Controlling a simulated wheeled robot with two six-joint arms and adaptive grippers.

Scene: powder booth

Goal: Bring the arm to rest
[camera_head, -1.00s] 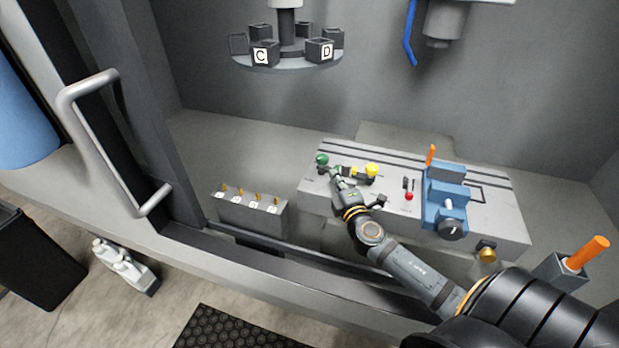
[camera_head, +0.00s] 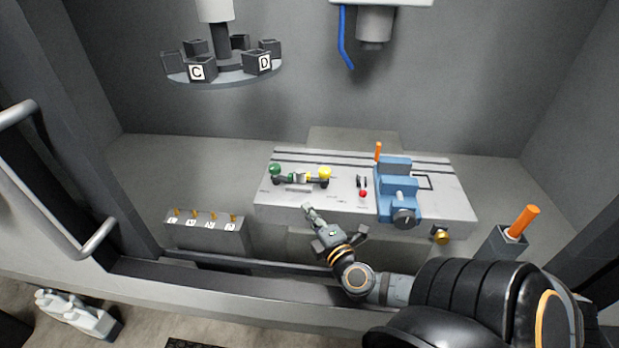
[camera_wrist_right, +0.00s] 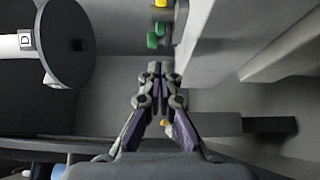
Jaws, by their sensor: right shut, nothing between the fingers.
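My right arm comes in from the lower right in the head view. Its gripper (camera_head: 308,210) is shut and empty, just in front of the near edge of the grey panel block (camera_head: 345,211). In the right wrist view the gripper (camera_wrist_right: 156,70) has its fingertips together with nothing between them. The green knob (camera_head: 275,169) and yellow knob (camera_head: 325,172) stand on the panel behind the gripper, apart from it. My left gripper is not in view.
A blue vise-like fixture (camera_head: 397,190) with an orange handle stands on the panel's right. An orange-handled holder (camera_head: 522,222) is farther right. A small grey rack (camera_head: 207,228) stands left. A carousel (camera_head: 228,75) with lettered boxes hangs at back left. The booth floor between rack and panel is clear.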

